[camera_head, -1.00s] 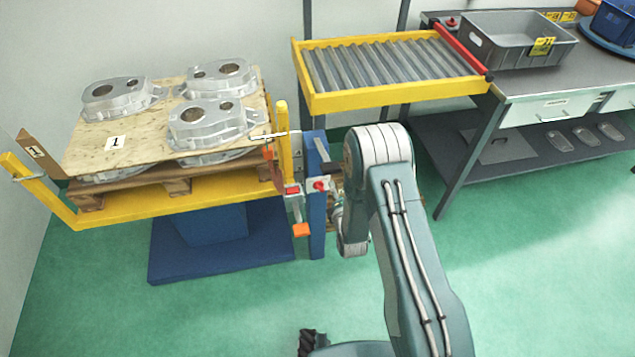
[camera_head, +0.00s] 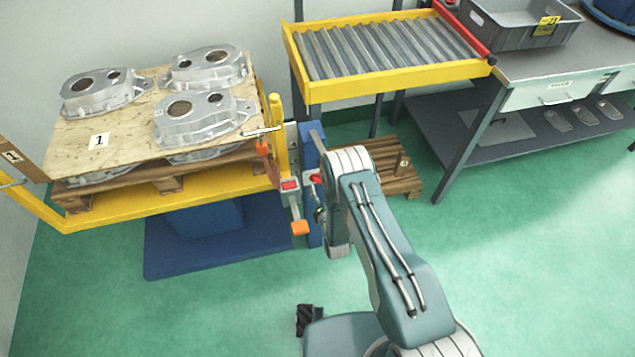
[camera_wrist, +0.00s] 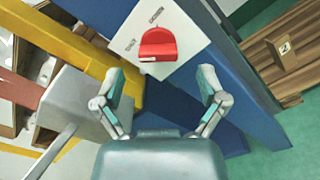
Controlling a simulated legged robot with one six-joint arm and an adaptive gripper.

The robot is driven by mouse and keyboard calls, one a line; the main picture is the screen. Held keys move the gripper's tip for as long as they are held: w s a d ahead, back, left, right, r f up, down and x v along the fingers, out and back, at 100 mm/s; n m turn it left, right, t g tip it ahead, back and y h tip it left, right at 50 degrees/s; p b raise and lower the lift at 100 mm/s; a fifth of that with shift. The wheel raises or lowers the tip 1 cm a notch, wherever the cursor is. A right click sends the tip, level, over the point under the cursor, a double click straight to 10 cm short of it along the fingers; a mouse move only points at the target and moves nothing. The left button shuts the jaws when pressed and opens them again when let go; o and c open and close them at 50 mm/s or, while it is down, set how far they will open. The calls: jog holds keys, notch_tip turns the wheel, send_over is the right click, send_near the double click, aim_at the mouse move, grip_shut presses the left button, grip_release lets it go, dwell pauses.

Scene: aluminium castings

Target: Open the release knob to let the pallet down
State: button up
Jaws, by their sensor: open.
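The red release knob (camera_wrist: 159,45) sits on a white labelled plate (camera_wrist: 185,35) on a blue post. In the head view the knob (camera_head: 315,179) shows just left of my arm. My gripper (camera_wrist: 162,88) is open and empty in the wrist view, its two fingers spread below the knob and apart from it. In the head view my gripper is mostly hidden behind my arm. The wooden pallet (camera_head: 167,185) rests on the yellow lift frame (camera_head: 180,200), bearing a plywood sheet (camera_head: 115,130) with several aluminium castings (camera_head: 190,117).
A lever with an orange pedal (camera_head: 299,227) hangs beside the blue post (camera_head: 313,215). A roller conveyor (camera_head: 385,48) and a workbench (camera_head: 555,60) stand at the right. Green floor is clear at the right front.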

aim_at(317, 183)
jog(key=x, duration=0.3)
jog(key=shift+w+a, duration=0.2)
jog(key=shift+d, duration=0.15)
jog(key=c, duration=1.2)
jog(key=shift+o, duration=0.2)
